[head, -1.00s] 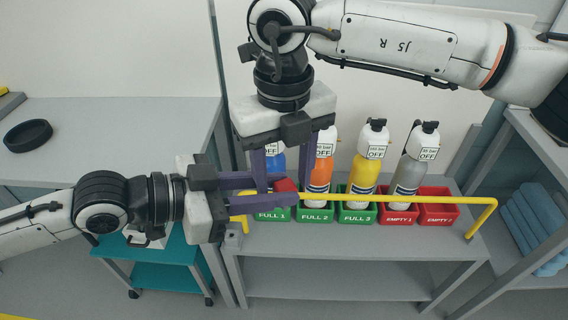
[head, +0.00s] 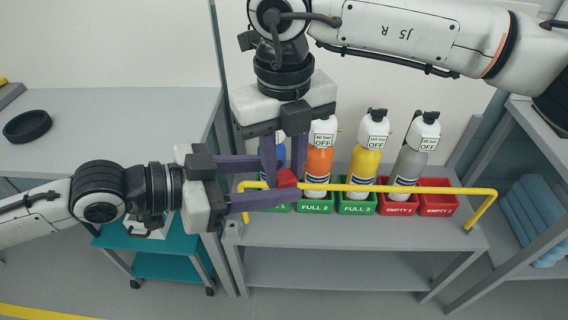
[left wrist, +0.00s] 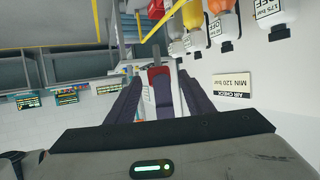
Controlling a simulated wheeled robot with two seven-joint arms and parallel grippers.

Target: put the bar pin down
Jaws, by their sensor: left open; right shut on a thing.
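The bar pin, with a red body (head: 287,178), sits between the fingertips of both grippers in the head view. My right gripper (head: 284,172) points down from above and is shut on it. My left gripper (head: 279,180) reaches in from the left and is open, one finger on either side of the pin. In the left wrist view the red part of the pin (left wrist: 158,71) shows between the spread left fingers, with a thin grey part beyond it. The fingers hide much of the pin.
A yellow bar (head: 400,189) runs along the rack's front, before orange (head: 319,160), yellow (head: 367,160) and grey (head: 409,165) bottles in green and red trays. A blue bottle is partly hidden. Red tray (head: 438,208) looks empty. A bench with a black dish (head: 27,128) is left.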

